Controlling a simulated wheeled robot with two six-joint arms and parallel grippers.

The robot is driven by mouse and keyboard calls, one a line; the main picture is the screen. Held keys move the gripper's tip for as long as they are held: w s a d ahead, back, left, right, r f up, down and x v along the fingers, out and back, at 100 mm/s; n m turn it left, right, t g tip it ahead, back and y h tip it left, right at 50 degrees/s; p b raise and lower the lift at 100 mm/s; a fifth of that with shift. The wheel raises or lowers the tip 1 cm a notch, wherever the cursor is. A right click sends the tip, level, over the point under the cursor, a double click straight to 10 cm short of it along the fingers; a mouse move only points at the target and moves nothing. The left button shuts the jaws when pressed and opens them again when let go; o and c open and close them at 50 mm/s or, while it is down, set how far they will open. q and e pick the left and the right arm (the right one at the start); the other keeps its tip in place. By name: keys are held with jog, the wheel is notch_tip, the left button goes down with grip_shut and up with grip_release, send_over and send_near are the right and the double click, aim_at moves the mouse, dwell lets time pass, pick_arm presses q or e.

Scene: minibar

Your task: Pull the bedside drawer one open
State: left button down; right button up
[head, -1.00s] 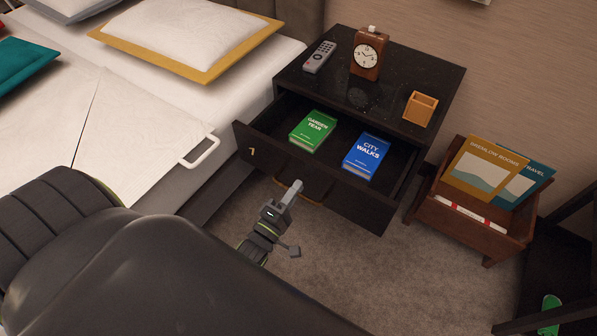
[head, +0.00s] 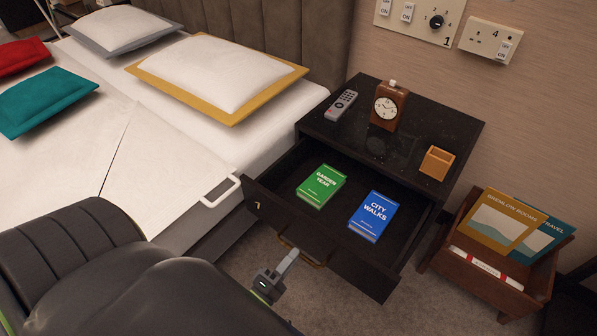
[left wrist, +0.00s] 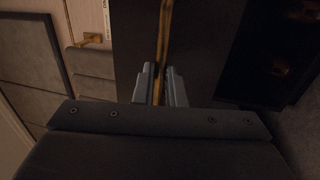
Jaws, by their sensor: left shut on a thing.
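The dark bedside drawer (head: 278,220) stands pulled out from the dark nightstand (head: 372,152). A small gold mark shows at the left of its front. A green book (head: 321,186) and a blue book (head: 374,216) lie inside it. My left gripper (head: 287,259) is at the drawer front, shut on the brass handle (head: 313,262). In the left wrist view the handle (left wrist: 165,45) runs between the two grey fingers (left wrist: 160,85). My arm hides part of the area below the drawer. My right gripper is not in view.
A remote (head: 341,105), a clock (head: 388,106) and a small wooden box (head: 437,163) stand on the nightstand. The bed (head: 170,150), with a white rail (head: 220,190), is at left. A wooden magazine rack (head: 480,270) stands at right. Carpet shows between.

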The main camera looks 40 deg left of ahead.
pick_arm(q)
jog(key=c, duration=2)
grip_release()
jog(key=shift+s+a+r, duration=0.1)
jog(key=shift+s+r, duration=0.05)
jog(key=shift+s, duration=0.3)
jog(key=shift+s+a+r, duration=0.1)
jog(key=shift+s, duration=0.3)
jog(key=shift+c, duration=0.2)
jog(key=o, duration=0.4)
jog(key=shift+c, duration=0.2)
jog(key=shift+w, duration=0.1)
jog(key=shift+d, duration=0.1)
jog(key=s+f, duration=0.1)
jog(key=s, duration=0.7)
jog(key=s+f, duration=0.2)
jog(key=s, duration=0.7)
jog(key=shift+a+f+b, duration=0.25)
jog(key=shift+a+b, duration=0.05)
jog(key=shift+b, duration=0.05)
